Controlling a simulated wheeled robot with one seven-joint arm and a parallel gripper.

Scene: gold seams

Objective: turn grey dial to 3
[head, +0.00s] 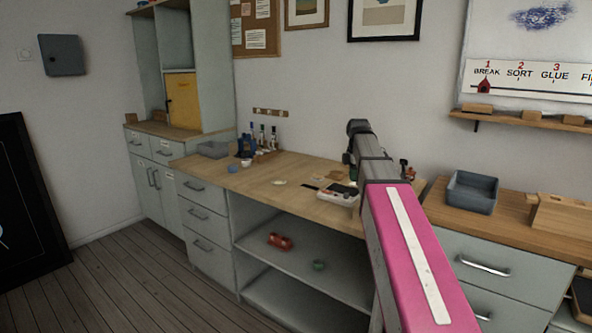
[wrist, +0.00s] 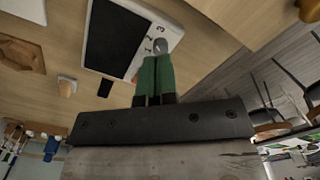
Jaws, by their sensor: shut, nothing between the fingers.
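The grey dial (wrist: 160,46) is a small round knob at the corner of a white device (wrist: 172,30) with a dark panel, in the wrist view. Small printed numbers show beside the dial; where its pointer stands I cannot tell. My gripper (wrist: 154,61) has green fingers, shut with nothing between them. The fingertips are right at the dial and cover part of it; I cannot tell whether they touch. In the head view the white device (head: 338,197) lies on the wooden worktop, partly behind my arm, and the dial is too small to make out.
On the worktop (head: 255,183), several bottles (head: 262,137) stand at the back left. A grey bin (head: 472,192) sits on the right counter. A red object (head: 279,241) and a small bowl (head: 319,265) lie on the shelf below. The worktop's front left is mostly clear.

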